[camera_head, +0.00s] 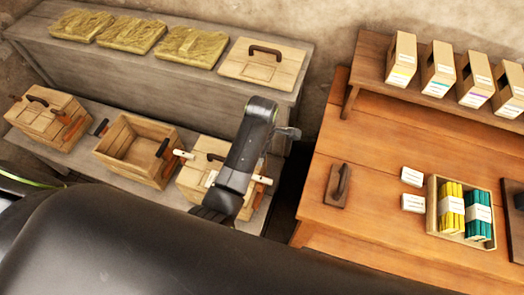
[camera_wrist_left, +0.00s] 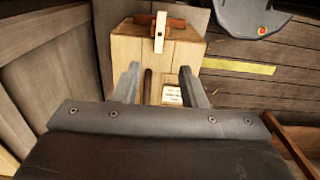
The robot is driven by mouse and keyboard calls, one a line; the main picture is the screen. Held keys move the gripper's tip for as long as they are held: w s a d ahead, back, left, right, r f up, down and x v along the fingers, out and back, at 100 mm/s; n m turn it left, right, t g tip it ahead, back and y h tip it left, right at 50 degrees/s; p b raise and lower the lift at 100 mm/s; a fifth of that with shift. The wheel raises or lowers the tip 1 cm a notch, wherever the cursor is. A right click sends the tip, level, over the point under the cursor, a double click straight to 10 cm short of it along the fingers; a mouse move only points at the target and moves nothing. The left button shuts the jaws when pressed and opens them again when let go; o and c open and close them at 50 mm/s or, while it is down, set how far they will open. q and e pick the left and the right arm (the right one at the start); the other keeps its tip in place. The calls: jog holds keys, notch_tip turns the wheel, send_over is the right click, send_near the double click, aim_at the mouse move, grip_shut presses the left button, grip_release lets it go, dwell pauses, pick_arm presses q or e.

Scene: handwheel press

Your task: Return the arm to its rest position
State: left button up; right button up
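My left arm reaches over the rightmost wooden box (camera_head: 207,146) on the lower grey bench in the head view. A dark handle (camera_head: 215,157) lies on its lid. In the left wrist view my left gripper (camera_wrist_left: 160,72) points at the wooden box (camera_wrist_left: 127,48). Its two grey fingers are apart. A dark bar (camera_wrist_left: 147,86) and a white label (camera_wrist_left: 172,95) show between them. I cannot tell whether the fingers touch the box. In the head view my arm hides the fingertips and part of the box. My right gripper is not in view.
An open wooden box (camera_head: 131,147) and a lidded box (camera_head: 40,115) stand to the left. Yellowish slabs (camera_head: 133,36) and a handled wooden board (camera_head: 262,65) lie on the upper shelf. An orange-brown table (camera_head: 365,150) stands right, carrying a crate (camera_head: 433,205) of packets.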

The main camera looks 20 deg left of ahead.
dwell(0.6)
pick_arm(q)
jog(key=s+a+f+m+t, duration=0.1)
jog(key=s+a+m, duration=0.3)
jog(key=s+a, duration=0.25)
jog(key=s+a+r+m+t+y, duration=0.1)
jog(key=s+a+r+m, duration=0.35)
jog(key=s+m, duration=0.35)
jog(key=s+a+r+m+t+y, duration=0.15)
jog(key=s+a+r+m, duration=0.35)
jog(key=s, duration=0.5)
jog(key=a+f+g+h+b, duration=0.1)
jog(key=a+f+b, duration=0.1)
jog(key=f, duration=1.4)
jog(key=a+f+b, duration=0.1)
jog(key=f+b, duration=0.2)
jog(key=f, duration=1.3)
jog(key=s+d+f+g+b, duration=0.1)
jog(key=s+f+b, duration=0.2)
jog(key=s+f, duration=1.1)
notch_tip(320, 180, down, 4)
jog(key=shift+s+d+f, duration=0.2)
jog(key=shift+s+f, duration=0.05)
jog(key=shift+s, duration=0.1)
